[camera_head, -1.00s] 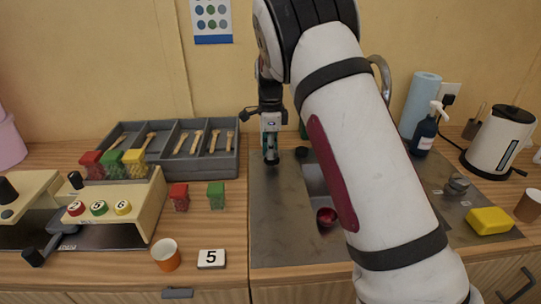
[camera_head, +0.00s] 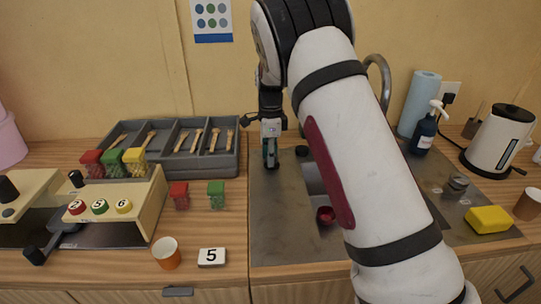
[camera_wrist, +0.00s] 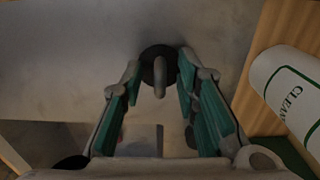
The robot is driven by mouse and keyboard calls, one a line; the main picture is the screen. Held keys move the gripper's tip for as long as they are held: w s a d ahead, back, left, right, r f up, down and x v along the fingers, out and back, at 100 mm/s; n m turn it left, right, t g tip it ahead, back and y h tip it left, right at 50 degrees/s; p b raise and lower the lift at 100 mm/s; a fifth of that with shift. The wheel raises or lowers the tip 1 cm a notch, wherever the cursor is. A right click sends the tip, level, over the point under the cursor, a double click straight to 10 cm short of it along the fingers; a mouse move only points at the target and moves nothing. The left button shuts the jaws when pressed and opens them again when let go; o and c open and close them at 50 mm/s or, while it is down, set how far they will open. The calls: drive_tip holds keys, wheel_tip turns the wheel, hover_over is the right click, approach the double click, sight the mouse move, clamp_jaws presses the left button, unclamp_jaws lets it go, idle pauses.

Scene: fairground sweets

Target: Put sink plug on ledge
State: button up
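In the wrist view, a dark round disc with a grey upright post, which looks like the sink plug (camera_wrist: 158,72), lies on the grey metal surface. My gripper (camera_wrist: 158,85) is open, with its teal-padded fingers on either side of the post and a gap visible between. In the head view my gripper (camera_head: 270,163) points down over the left part of the metal sink top (camera_head: 285,235). The plug cannot be made out there. I cannot tell which surface is the ledge.
A white bottle marked CLEAN (camera_wrist: 290,95) is close to the right finger in the wrist view. A black round object (camera_head: 302,151) sits right of my gripper. The basin holds a red item (camera_head: 325,215). A grey divided tray (camera_head: 228,165) stands left.

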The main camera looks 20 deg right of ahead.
wheel_tip(320, 180, up, 12)
drive_tip(key=b, duration=0.1)
drive_tip(key=s+d+r+n+t+y, duration=0.1)
drive_tip(key=s+r+n, duration=0.3)
drive_tip(key=s+r, duration=0.5)
drive_tip(key=s+r+n+t, duration=0.15)
drive_tip(key=s+n, duration=0.85)
drive_tip(key=s, duration=1.1)
drive_tip(key=s+f+n+t+h, duration=0.1)
drive_tip(key=s+f+n, duration=0.4)
drive_tip(key=s, duration=0.6)
drive_tip(key=shift+a+f+n, duration=0.15)
drive_tip(key=shift+f+n, duration=0.1)
drive_tip(key=shift+n, duration=0.35)
drive_tip(key=shift+r+t+p, duration=0.35)
drive_tip(key=shift+r+p, duration=0.25)
drive_tip(key=shift+r, duration=0.3)
